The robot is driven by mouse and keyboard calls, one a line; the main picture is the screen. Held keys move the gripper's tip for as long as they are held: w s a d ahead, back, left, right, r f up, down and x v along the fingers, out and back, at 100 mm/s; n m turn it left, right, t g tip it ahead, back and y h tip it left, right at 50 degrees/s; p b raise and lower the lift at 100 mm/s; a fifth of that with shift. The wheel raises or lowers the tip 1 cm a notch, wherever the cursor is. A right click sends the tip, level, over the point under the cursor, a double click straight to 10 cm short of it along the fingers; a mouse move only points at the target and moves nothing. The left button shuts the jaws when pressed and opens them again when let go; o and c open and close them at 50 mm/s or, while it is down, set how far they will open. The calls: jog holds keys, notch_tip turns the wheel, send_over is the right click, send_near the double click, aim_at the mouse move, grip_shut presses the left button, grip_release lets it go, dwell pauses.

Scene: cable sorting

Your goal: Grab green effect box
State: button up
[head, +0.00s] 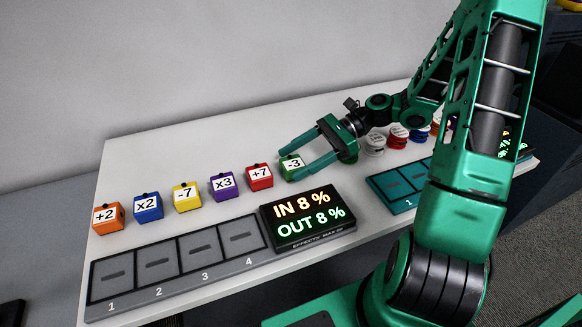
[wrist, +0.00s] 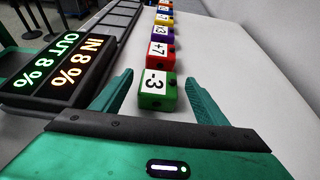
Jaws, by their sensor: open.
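The green effect box (head: 291,166), labelled -3, stands on the white table at the right end of a row of coloured boxes. My gripper (head: 306,161) is open, with its two green fingers reaching toward it from the right. In the wrist view the green box (wrist: 157,91) lies between the fingers of my gripper (wrist: 160,88), with a visible space on each side. It does not look gripped.
The red +7 box (head: 260,177) stands just beyond the green one, followed by purple, yellow, blue and orange boxes. The display (head: 308,217) and slot tray (head: 172,265) lie in front. Several small spools, including a white one (head: 375,145), stand right of my gripper.

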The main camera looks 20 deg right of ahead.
jog(key=shift+a+f, duration=0.3)
jog(key=shift+a, duration=0.35)
jog(key=shift+c, duration=0.7)
jog(key=c, duration=1.1)
